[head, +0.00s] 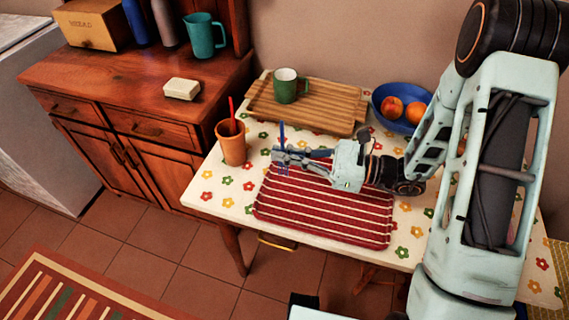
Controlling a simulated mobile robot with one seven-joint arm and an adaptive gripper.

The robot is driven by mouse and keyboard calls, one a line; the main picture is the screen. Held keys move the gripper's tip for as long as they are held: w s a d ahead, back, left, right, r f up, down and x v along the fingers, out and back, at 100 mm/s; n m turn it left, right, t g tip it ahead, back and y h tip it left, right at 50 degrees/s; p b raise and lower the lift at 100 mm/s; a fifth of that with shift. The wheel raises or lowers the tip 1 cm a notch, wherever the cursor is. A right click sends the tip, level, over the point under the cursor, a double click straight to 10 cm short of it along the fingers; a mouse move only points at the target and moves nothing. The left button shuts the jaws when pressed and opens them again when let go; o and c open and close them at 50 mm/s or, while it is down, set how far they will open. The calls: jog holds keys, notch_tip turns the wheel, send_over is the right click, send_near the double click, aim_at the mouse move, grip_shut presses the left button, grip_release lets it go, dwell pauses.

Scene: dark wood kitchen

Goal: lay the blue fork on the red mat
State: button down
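The blue fork (282,134) stands roughly upright between the fingertips of my gripper (284,158). My gripper looks shut on it, and the fingers hide the middle of the fork. The red mat (325,211) with pale stripes lies flat on the table. My gripper and the fork appear over the mat's back left part, seemingly above it. Part of the mat's back edge is hidden behind my gripper.
An orange cup (232,149) holding a red utensil (231,110) stands left of my gripper. Behind are a wooden tray (330,105) with a green mug (286,86) and a blue bowl (392,122) of fruit. The mat's surface is clear.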

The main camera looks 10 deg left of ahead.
jog(key=f, duration=0.2)
jog(key=w+f, duration=0.1)
jog(key=shift+f+b, duration=0.35)
jog(key=shift+b, duration=0.05)
jog(key=shift+f, duration=0.25)
jog(key=c, duration=2.7)
grip_release()
jog(key=shift+f, duration=0.2)
jog(key=o, duration=0.5)
jog(key=shift+o, duration=0.2)
jog(key=shift+r, duration=0.15)
jog(key=shift+d+r, duration=0.1)
jog(key=shift+d, duration=0.05)
jog(key=d, duration=1.1)
jog(key=shift+d, duration=0.4)
